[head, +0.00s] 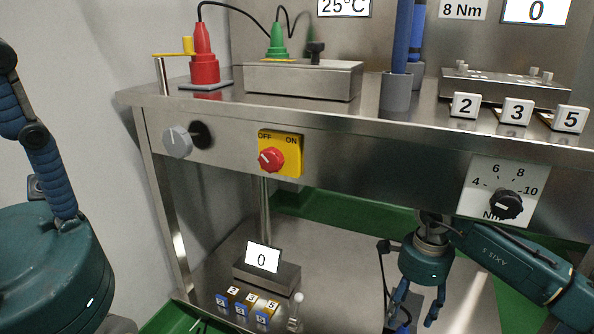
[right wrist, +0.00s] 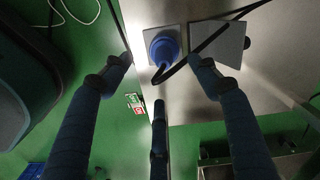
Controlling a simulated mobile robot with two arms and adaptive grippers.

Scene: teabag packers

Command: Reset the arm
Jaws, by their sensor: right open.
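My right gripper (head: 414,312) hangs fingers-down below the steel bench, in front of the lower shelf. In the right wrist view its blue ribbed fingers (right wrist: 160,78) are spread apart with nothing between them. A round blue plug (right wrist: 162,46) with a black cable lies beyond the fingertips, apart from them as far as I can tell. My left gripper (head: 47,180) shows only in part at the left edge of the head view, with a blue finger pointing up from its teal body. Its fingertips are cut off, so its opening is hidden.
The steel bench (head: 350,135) carries a red plug (head: 204,62), a green plug (head: 277,42) and number blocks (head: 516,111). Its front has a red knob (head: 270,159) and a black dial (head: 506,204). Below stands a display box (head: 266,273).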

